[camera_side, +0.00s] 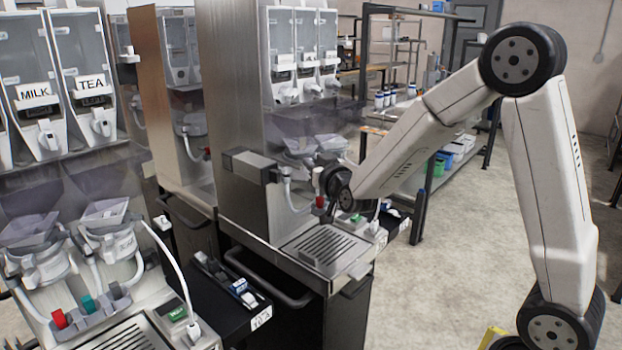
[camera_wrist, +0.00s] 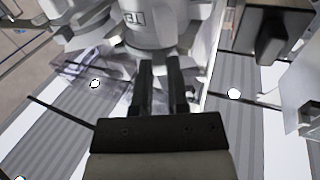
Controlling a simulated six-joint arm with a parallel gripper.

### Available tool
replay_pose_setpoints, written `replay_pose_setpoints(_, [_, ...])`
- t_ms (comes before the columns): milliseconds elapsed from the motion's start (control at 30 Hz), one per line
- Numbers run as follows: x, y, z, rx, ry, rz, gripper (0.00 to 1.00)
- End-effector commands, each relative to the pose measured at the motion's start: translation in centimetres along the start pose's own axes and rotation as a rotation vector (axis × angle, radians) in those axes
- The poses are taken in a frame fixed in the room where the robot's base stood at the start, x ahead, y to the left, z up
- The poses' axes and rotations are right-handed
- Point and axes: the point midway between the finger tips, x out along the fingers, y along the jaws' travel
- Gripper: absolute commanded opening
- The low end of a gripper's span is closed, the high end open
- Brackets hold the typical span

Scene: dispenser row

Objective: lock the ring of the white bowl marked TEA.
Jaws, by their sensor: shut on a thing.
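A white bowl (camera_wrist: 150,32) fills the top middle of the wrist view. Its label is partly cut and shows what look like the letters T and E. My gripper (camera_wrist: 161,64) reaches to just below this bowl, with its two dark fingers either side of a narrow pale part at the bowl's lower end. It is shut on that part, which seems to be the bowl's ring; the fingers cover most of it. In the side view my wrist is at the front of the middle machine (camera_side: 232,110), and it hides the fingertips and most of the bowl there.
A drip grille (camera_side: 322,247) lies below my wrist. A grey box-shaped part (camera_side: 250,165) juts from the machine to the left of my wrist. The near machine at left has canisters labelled MILK (camera_side: 35,95) and TEA (camera_side: 91,86). Open floor (camera_side: 450,260) lies right.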

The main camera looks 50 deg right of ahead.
Motion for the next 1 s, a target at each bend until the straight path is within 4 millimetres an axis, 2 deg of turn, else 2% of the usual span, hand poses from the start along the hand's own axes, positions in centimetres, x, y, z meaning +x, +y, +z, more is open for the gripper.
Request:
replay_pose_setpoints(67, [0.0,0.0,-0.1,0.0,0.002,0.0,0.0])
replay_pose_setpoints(100, [0.0,0.0,-0.1,0.0,0.002,0.0,0.22])
replay_pose_setpoints(133, [0.0,0.0,-0.1,0.0,0.002,0.0,0.32])
replay_pose_setpoints(167, [0.0,0.0,-0.1,0.0,0.002,0.0,0.35])
replay_pose_setpoints(667, [-0.6,0.0,-0.1,0.001,0.001,-0.001,0.35])
replay_pose_setpoints(1000, [-3.8,-0.1,-0.1,0.001,0.001,-0.002,0.35])
